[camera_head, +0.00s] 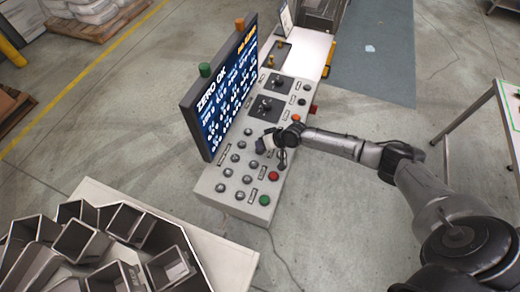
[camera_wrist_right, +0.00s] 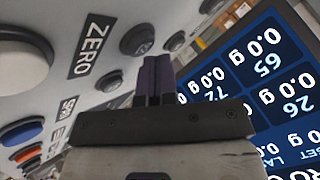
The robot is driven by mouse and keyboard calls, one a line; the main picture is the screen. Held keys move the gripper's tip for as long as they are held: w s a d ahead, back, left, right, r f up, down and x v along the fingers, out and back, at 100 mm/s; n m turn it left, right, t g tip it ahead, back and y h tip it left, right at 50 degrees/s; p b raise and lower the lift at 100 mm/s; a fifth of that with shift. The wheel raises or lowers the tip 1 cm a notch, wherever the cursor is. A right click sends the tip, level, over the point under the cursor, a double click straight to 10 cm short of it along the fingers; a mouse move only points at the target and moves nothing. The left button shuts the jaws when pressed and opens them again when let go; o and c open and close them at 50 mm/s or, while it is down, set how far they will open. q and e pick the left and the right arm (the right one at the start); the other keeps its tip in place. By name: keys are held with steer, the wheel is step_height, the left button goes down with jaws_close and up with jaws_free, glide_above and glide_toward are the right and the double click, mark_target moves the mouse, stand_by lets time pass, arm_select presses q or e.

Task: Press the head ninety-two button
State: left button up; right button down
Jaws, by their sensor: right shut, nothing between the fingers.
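A grey console (camera_head: 215,199) carries rows of round dark buttons, and I cannot read which one is for head ninety-two. My right gripper (camera_head: 262,144) is over the button rows, close to the screen side, with its fingers shut and empty. In the right wrist view its dark fingers (camera_wrist_right: 154,72) point between several dark round buttons, one (camera_wrist_right: 137,40) up and left of the tips and a smaller one (camera_wrist_right: 175,41) up and right. Contact with a button cannot be made out. A ZERO label (camera_wrist_right: 92,48) sits beside a large pale button (camera_wrist_right: 20,66). My left gripper is out of view.
A screen (camera_head: 222,98) reading "ZERO OK" with rows of readings stands along the console's left edge; it also shows in the wrist view (camera_wrist_right: 262,85). Red (camera_head: 274,176) and green (camera_head: 264,200) buttons sit at the near end. Grey bins (camera_head: 75,242) stand at lower left.

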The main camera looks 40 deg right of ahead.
steer(key=shift+f+b, duration=0.3)
steer(key=shift+f, duration=0.1)
steer(key=shift+r, duration=0.1)
stand_by(0.5)
steer(key=shift+r+p, duration=0.7)
steer(key=shift+r, duration=0.2)
step_height(320, 180, up, 5)
steer(key=p, duration=0.4)
steer(key=shift+f, duration=0.1)
stand_by(0.5)
